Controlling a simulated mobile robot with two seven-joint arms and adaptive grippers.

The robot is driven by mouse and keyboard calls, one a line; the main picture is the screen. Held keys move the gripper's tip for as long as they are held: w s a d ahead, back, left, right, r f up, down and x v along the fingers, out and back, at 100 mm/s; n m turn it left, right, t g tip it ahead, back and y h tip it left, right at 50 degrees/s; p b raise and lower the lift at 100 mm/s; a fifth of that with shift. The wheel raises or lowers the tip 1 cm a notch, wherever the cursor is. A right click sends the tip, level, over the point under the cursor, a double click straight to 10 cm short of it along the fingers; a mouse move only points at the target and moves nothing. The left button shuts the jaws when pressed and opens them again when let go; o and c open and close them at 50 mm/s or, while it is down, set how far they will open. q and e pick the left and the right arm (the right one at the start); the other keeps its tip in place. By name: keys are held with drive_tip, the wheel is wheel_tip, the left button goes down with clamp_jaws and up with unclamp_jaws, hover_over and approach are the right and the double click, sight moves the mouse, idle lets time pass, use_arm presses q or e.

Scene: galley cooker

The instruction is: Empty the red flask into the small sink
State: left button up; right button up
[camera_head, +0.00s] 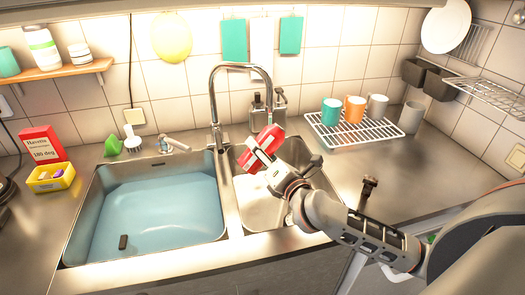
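The red flask (270,136) is tilted over the small sink (255,208), the right-hand basin. My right gripper (264,156) is shut on the red flask and holds it above the back part of that basin. The gripper covers part of the flask, and I cannot tell which end is its mouth. No liquid is seen coming out of it. My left gripper is not in view.
The large basin (150,215) on the left holds bluish water and a small dark object. The tap (214,100) rises between the basins, close to the flask. Dark dispensers (279,100) stand behind. A wire rack (355,133) with mugs stands right.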

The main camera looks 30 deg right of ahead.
idle(0.3)
drive_tip(key=shift+a+f+m+b, duration=0.15)
drive_tip(key=shift+a+m+b, duration=0.05)
drive_tip(key=shift+m+b, duration=0.2)
drive_tip(key=shift+a+f+m+b, duration=0.15)
drive_tip(key=shift+a+m+b, duration=0.2)
drive_tip(key=shift+m+b, duration=0.3)
drive_tip(key=shift+m, duration=0.25)
drive_tip(key=shift+a+f+m+b, duration=0.25)
drive_tip(key=shift+f+m+b, duration=0.15)
drive_tip(key=shift+m+b, duration=0.25)
drive_tip(key=shift+a+f+m+b, duration=0.1)
drive_tip(key=shift+a+m+b, duration=0.05)
drive_tip(key=shift+m+b, duration=0.3)
